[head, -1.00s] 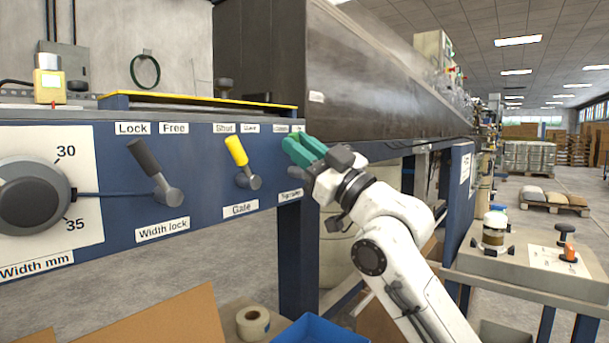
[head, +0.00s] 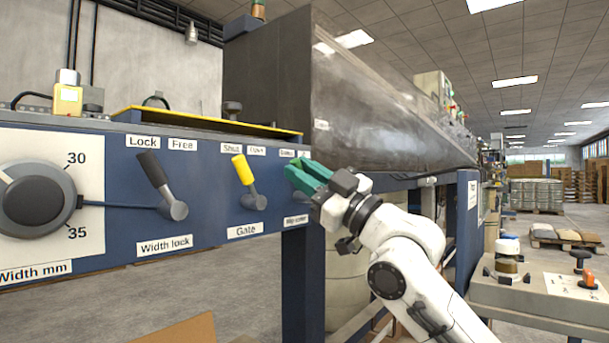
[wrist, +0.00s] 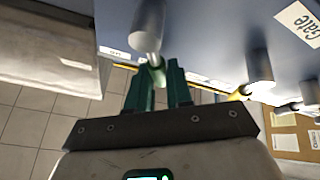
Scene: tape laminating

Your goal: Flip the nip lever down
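The nip lever sits at the right end of the blue panel. In the wrist view its round grey pivot (wrist: 147,30) shows at the top, and its pale handle (wrist: 155,76) runs down between the fingertips. In the head view my gripper (head: 306,178) hides most of the lever, above a small label (head: 296,220) that is hard to read. My gripper's green fingers (wrist: 158,90) stand a narrow gap apart, one on each side of the handle, and look closed on it. Exact contact is hard to see.
To the left on the panel (head: 215,205) are the yellow gate lever (head: 243,170), the black width lock lever (head: 155,172) and the grey width dial (head: 38,200). A dark machine housing (head: 380,110) rises just behind my gripper. A side table (head: 530,300) stands at right.

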